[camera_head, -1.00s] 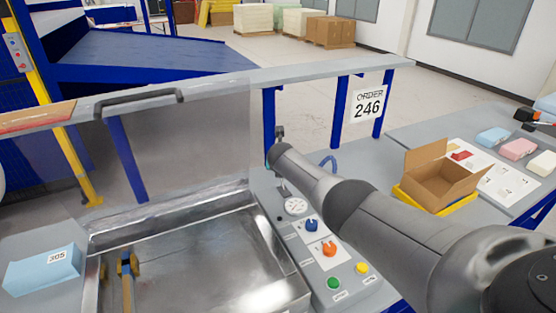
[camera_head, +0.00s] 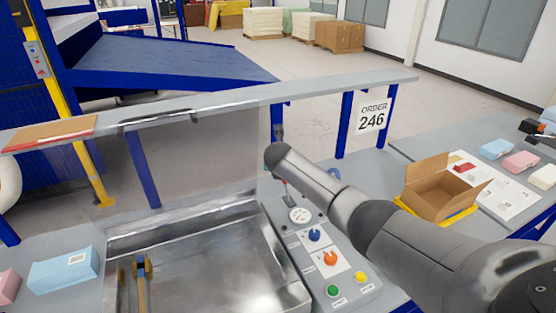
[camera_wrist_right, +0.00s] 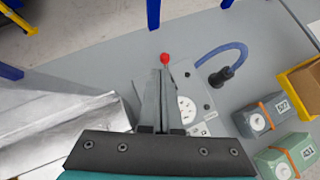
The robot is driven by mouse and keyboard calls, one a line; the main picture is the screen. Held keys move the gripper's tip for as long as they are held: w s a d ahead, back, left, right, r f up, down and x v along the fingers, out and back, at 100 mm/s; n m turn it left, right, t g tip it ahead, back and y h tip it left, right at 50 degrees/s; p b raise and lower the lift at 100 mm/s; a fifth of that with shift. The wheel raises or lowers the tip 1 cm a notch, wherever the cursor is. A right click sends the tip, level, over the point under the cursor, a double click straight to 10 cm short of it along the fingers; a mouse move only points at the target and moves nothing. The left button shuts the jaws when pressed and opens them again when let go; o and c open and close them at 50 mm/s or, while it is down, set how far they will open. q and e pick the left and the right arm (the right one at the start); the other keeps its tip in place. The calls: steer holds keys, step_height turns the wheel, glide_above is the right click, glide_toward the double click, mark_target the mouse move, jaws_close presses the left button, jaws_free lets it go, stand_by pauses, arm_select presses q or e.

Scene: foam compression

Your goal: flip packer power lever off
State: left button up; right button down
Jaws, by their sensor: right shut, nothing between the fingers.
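The power lever shows in the right wrist view as a red ball knob (camera_wrist_right: 165,58) just beyond the tips of my right gripper (camera_wrist_right: 163,76). The fingers are together and empty, and they hide the lever's shaft and base. I cannot tell whether they touch it. In the head view my right arm reaches over the packer's control panel (camera_head: 318,242), and its far end is near the panel's back.
The packer's metal chamber (camera_head: 205,265) lies left of the panel under a raised clear lid. A blue block (camera_head: 62,268) lies at the left. An open cardboard box (camera_head: 437,190) stands on the right table. A blue hose (camera_wrist_right: 222,50) rises beside the panel.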

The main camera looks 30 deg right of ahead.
steer(key=r, duration=0.1)
steer(key=a+r, duration=0.1)
steer(key=r, duration=0.1)
steer(key=shift+s+r, duration=0.15)
steer(key=shift+r, duration=0.05)
steer(key=shift+a, duration=0.1)
stand_by(0.4)
